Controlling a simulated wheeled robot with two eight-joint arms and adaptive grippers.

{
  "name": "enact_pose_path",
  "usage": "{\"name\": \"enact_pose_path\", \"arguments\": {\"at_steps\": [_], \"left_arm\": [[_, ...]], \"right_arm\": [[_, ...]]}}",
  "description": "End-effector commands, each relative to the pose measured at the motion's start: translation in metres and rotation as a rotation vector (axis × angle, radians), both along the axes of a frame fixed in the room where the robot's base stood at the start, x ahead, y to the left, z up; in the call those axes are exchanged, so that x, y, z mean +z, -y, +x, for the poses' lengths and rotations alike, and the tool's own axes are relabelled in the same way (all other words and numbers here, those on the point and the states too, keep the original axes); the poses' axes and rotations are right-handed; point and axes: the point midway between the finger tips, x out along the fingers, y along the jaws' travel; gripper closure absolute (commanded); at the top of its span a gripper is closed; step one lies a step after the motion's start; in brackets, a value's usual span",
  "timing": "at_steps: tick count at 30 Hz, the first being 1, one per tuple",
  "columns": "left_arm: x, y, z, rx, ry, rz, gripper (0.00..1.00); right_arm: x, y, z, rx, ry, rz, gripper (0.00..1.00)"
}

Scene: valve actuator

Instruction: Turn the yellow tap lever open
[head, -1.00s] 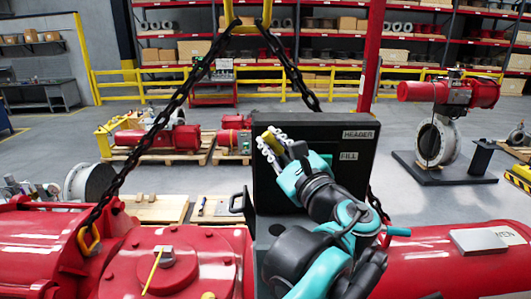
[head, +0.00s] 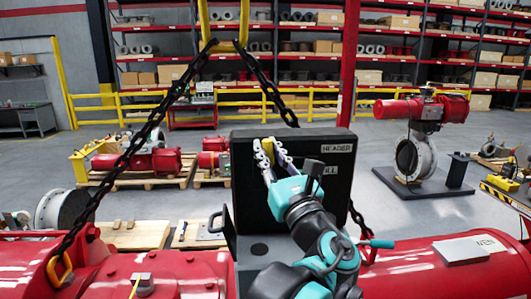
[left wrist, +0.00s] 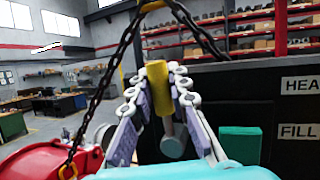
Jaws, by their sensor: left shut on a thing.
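The yellow tap lever (head: 267,149) shows in the head view as a short yellow bar in front of the black panel (head: 247,205). In the left wrist view the lever (left wrist: 157,88) stands nearly upright between the two chain-like fingers. My left gripper (head: 271,152) is shut on it near its upper end, with the fingers on either side; they also show in the left wrist view (left wrist: 155,90). The lever's base and pivot are hidden by my gripper in the head view. My right gripper is not in view.
The panel carries HEADER (head: 337,147) and FILL labels. A teal block (left wrist: 240,145) is beside the fingers. Black chains (head: 130,150) hang around the panel. Red housings (head: 445,265) lie in front and at both sides. Open floor is behind.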

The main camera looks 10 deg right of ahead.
Motion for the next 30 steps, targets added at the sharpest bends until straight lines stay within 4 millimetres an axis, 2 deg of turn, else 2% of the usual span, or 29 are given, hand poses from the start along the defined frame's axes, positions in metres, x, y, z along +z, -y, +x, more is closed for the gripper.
{"name": "enact_pose_path", "arguments": {"at_steps": [11,12,14,24,30], "left_arm": [[-0.003,0.0,0.0,-0.001,-0.005,-0.001,1.0],[-0.003,0.0,0.0,-0.002,-0.005,-0.001,0.75],[-0.003,0.0,0.0,-0.001,-0.004,-0.001,0.61],[-0.002,0.001,-0.002,-0.001,-0.002,0.0,0.61],[-0.012,0.01,-0.028,-0.005,-0.002,0.0,0.61]], "right_arm": [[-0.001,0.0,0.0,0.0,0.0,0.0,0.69],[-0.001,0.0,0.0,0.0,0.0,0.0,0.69],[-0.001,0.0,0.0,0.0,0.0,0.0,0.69],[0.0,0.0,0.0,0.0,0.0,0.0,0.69],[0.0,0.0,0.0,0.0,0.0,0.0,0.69]]}}
